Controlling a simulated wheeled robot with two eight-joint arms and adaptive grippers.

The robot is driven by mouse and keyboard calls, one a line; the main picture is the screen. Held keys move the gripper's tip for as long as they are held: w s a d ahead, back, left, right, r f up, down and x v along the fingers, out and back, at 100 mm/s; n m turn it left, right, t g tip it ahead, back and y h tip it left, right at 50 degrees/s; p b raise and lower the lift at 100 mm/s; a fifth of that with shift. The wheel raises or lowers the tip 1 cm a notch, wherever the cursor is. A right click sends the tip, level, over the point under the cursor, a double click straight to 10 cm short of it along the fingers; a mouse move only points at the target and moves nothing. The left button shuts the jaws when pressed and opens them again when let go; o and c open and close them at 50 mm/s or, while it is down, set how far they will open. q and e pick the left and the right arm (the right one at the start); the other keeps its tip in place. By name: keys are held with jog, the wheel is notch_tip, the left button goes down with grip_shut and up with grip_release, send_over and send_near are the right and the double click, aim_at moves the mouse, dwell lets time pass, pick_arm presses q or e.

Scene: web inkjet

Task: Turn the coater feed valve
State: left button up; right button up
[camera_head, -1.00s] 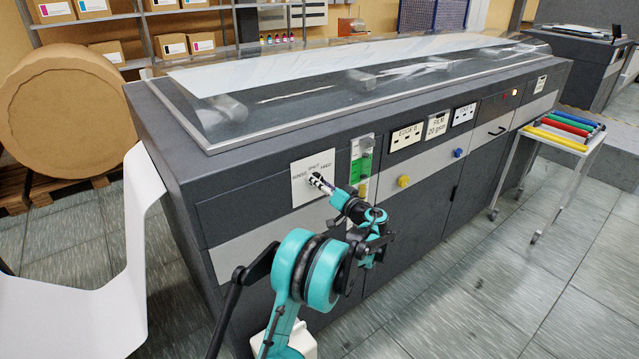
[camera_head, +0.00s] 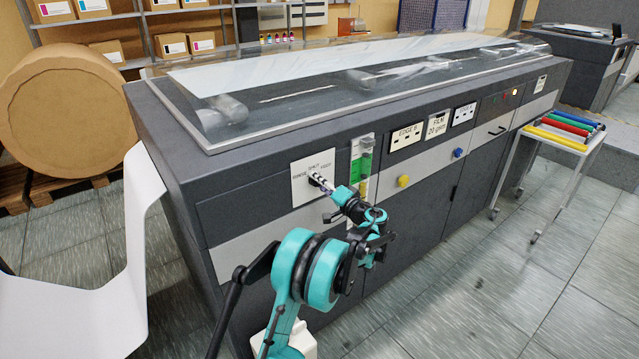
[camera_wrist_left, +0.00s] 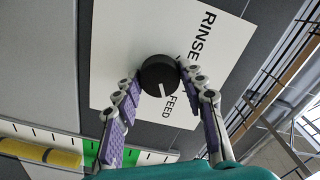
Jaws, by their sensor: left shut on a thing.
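The coater feed valve is a round black knob (camera_wrist_left: 158,72) with a white pointer line, on a white plate (camera_head: 301,194) at the left of the machine's front. In the left wrist view, the plate (camera_wrist_left: 120,40) shows the words RINSE and FEED; the pointer line faces the picture's bottom, a little to the side of FEED. My left gripper (camera_head: 320,182) is shut on the knob. In the left wrist view, its purple-padded fingers (camera_wrist_left: 160,84) stand on either side of the knob. The fingers cover much of the knob in the head view. My right gripper is not in view.
A green and yellow gauge (camera_head: 362,160) is just right of the plate. A white web (camera_head: 145,220) hangs at left. A trolley with coloured rollers (camera_head: 562,131) stands at right.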

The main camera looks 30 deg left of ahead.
pick_arm(q)
jog(key=o, duration=1.2)
jog(key=shift+c, duration=0.2)
jog(key=shift+d, duration=0.1)
jog(key=v, duration=1.1)
jog(key=shift+d, duration=0.4)
jog(key=shift+s, duration=0.1)
